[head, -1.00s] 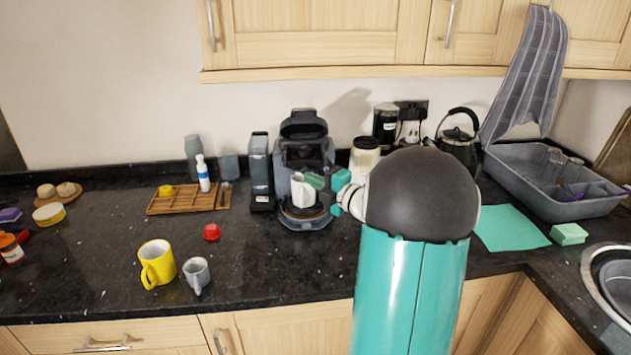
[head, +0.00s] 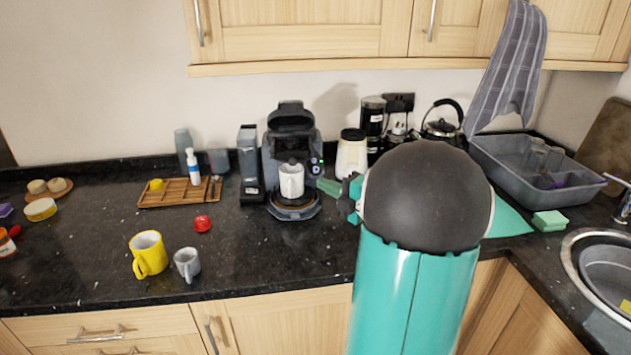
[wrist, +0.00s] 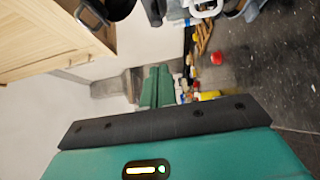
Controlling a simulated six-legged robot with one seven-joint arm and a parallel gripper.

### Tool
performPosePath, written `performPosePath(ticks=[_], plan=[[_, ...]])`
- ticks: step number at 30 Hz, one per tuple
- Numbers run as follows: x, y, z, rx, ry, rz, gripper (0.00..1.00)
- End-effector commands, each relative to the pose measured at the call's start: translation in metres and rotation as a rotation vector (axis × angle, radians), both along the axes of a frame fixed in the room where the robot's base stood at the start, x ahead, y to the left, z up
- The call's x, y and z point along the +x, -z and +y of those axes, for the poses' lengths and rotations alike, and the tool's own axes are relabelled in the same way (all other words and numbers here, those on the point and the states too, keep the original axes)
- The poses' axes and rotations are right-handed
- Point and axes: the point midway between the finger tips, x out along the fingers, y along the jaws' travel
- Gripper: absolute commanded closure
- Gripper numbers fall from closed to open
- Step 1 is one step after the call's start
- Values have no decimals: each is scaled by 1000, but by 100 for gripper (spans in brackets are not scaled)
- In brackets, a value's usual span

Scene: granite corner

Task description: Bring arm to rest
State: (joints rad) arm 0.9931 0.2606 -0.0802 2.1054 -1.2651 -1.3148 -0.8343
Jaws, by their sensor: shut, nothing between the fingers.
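My gripper (head: 328,187) is to the right of the coffee machine, apart from the white mug, and part of it is hidden behind my large teal and black arm. In the wrist view my gripper's two green fingers (wrist: 157,88) lie side by side, shut and empty. The white mug (head: 291,181) stands upright on the drip tray of the dark coffee machine (head: 292,125), under its raised lid.
A yellow mug (head: 148,255) and a grey mug (head: 187,264) stand at the front left. A grey dish rack (head: 505,170) is at right.

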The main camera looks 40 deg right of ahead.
Motion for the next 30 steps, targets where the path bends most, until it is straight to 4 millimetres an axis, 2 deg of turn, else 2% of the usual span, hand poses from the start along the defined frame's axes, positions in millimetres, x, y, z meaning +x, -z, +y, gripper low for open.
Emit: performPosePath(ticks=[3, 11, 14, 17, 21, 24, 30], plan=[[-7, 0, -1, 0, 1, -1, 100], [-8, -1, 0, 1, 3, 0, 100], [-1, -7, 5, 11, 27, 10, 100], [17, -21, 15, 49, 97, 34, 100], [40, -46, 41, 169, 250, 77, 100], [46, -59, 64, 291, 360, 110, 100], [34, -68, 123, 587, 550, 199, 100]])
